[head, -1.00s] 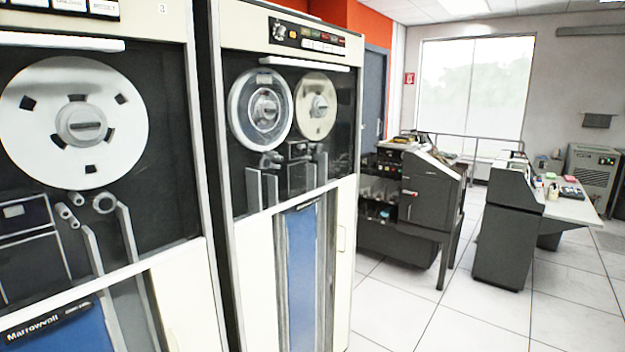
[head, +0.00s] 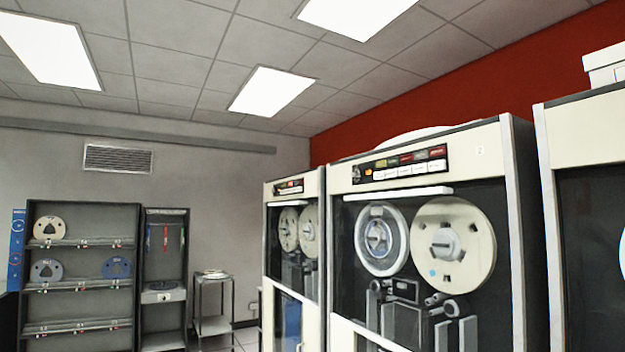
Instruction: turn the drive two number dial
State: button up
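A cream and black tape drive (head: 497,155) stands right of centre in the head view. A small mark on its upper right front looks like a 2. Its control panel (head: 401,164) has coloured lights, with an orange one lit, and a row of white buttons. A small dark round shape, likely the number dial (head: 357,174), sits at the panel's left end; its setting is too small to read. Below are two tape reels behind the dark window. My gripper is not in view.
Another tape drive (head: 293,187) stands to the left, and part of a third (head: 590,130) at the right edge. A tape rack (head: 82,213), a narrow cabinet (head: 166,222) and a small cart (head: 213,280) stand along the left wall. Some floor shows beside the cart.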

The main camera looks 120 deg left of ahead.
aim_at(357, 174)
jog(key=u, duration=3.45)
